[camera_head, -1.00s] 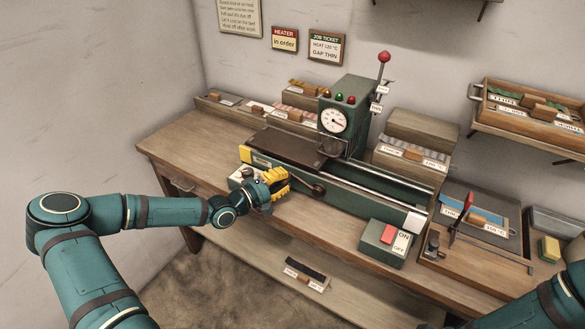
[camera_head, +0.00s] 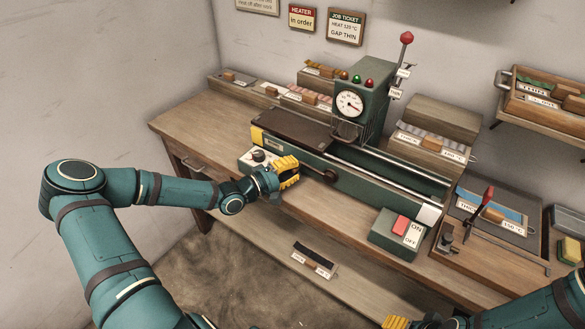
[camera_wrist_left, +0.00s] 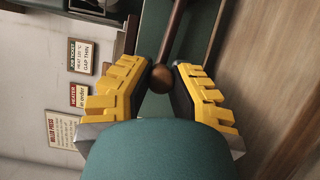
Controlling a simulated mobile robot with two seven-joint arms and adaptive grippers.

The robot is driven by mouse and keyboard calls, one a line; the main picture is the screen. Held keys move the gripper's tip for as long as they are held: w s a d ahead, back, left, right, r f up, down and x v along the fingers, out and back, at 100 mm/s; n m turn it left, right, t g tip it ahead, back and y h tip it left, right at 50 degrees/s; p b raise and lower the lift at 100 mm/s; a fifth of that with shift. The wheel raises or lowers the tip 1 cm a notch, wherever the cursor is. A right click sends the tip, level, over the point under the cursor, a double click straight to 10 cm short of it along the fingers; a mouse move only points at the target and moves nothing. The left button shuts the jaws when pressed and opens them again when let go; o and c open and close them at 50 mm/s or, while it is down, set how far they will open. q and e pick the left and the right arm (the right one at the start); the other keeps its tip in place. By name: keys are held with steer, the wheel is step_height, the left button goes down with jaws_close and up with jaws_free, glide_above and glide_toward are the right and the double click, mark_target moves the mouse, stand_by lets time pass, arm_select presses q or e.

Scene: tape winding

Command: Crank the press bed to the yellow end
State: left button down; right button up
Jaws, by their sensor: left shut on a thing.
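The press (camera_head: 385,180) is a long green machine on the bench. Its dark brown bed plate (camera_head: 292,130) lies at the left part of the rails, over the yellow end (camera_head: 257,137). The crank (camera_head: 330,176) is a dark arm on the front side. My left gripper (camera_head: 296,168) is at the crank's left end. In the left wrist view, the brown ball knob (camera_wrist_left: 161,77) sits between its yellow fingertips, with the crank arm running up from it. My right gripper (camera_head: 398,322) shows only partly at the bottom edge; its opening is hidden.
A green box with a red ON/OFF switch (camera_head: 400,228) stands at the bench front, right of the crank. A dial gauge column (camera_head: 362,103) rises behind the bed. A wooden tray with tools (camera_head: 480,240) lies on the right. The bench's left end (camera_head: 190,125) is clear.

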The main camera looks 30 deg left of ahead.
arm_select(q)
steer(key=c, duration=0.8)
jaws_free()
steer(key=shift+d+f, duration=0.15)
steer(key=shift+d, duration=0.15)
steer(key=shift+a, duration=0.15)
steer(key=shift+s+a, duration=0.25)
steer(key=shift+s, duration=0.15)
steer(key=v, duration=1.1)
steer(key=shift+s, duration=0.1)
